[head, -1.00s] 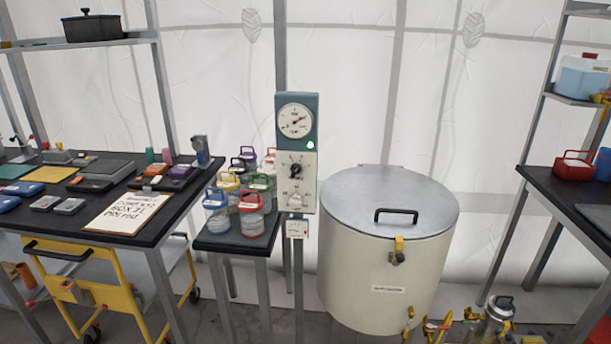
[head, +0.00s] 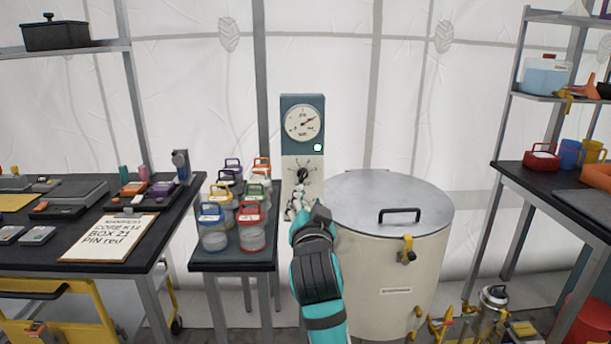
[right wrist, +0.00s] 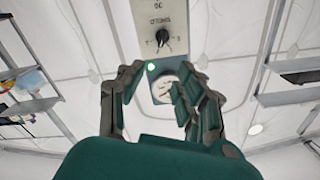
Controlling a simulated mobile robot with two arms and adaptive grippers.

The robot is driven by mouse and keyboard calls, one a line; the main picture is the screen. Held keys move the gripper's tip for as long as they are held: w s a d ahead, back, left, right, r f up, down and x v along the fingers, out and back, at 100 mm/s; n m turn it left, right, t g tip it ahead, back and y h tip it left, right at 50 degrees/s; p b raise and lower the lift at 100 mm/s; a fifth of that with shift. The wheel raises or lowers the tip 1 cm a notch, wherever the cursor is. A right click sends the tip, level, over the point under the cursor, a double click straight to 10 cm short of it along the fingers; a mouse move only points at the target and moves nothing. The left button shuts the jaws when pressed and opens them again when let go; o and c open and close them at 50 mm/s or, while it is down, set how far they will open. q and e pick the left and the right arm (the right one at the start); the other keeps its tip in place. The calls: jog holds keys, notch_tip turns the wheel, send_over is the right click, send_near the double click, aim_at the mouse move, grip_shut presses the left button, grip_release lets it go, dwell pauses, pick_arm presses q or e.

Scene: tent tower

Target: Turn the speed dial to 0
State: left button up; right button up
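The control panel (head: 315,165) is a tall post box with a teal top and a white lower face. It carries a round gauge (head: 304,123), a small green light (head: 317,147) and a black dial (head: 303,175) with tick marks around it. The dial also shows in the right wrist view (right wrist: 163,37), where the panel is upside down. I cannot read its label clearly. My right gripper (head: 303,207) is in front of the panel's lower part, below the black dial, and hides the lower knob. In the right wrist view its fingers (right wrist: 158,78) are apart and empty. My left gripper is not in view.
A small table (head: 233,260) with several colour-lidded jars stands left of the panel. A large lidded vat (head: 385,260) stands close on the right, near my right arm. A bench with a paper sign (head: 110,237) is farther left.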

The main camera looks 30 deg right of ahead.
aim_at(305, 174)
jog(key=p+x, duration=0.1)
jog(key=x, duration=1.4)
jog(key=shift+w, duration=0.15)
jog(key=shift+a, duration=0.1)
jog(key=shift+c, duration=0.2)
grip_shut()
